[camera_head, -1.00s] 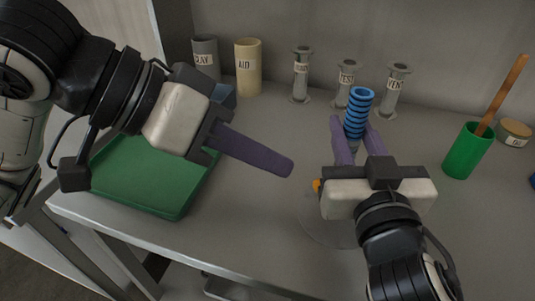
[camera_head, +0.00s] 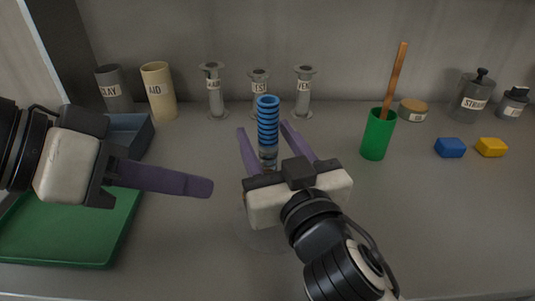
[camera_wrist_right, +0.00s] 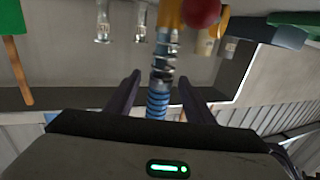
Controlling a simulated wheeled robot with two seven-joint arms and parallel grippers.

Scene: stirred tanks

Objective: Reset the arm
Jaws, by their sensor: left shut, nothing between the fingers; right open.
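My left gripper (camera_head: 210,187) is at the left in the head view, its purple fingers together and empty, above the bench. My right gripper (camera_head: 262,127) is in the middle, its purple fingers apart on either side of a blue ribbed upright piece (camera_head: 268,118). In the right wrist view the blue ribbed piece (camera_wrist_right: 157,104) shows between the open fingers (camera_wrist_right: 159,79), with a gap on each side. A metal coil-like part (camera_wrist_right: 163,66) continues from it, beside an orange part and a red ball (camera_wrist_right: 201,12). Its base is mostly hidden by my right gripper in the head view.
A green tray (camera_head: 100,250) and a blue-grey bin (camera_head: 138,133) lie left. Labelled cups and several metal flanged pieces (camera_head: 213,95) line the back. Right are a green cup (camera_head: 377,135) with a wooden stick, and blue (camera_head: 450,148) and yellow (camera_head: 491,147) blocks. The front right bench is clear.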

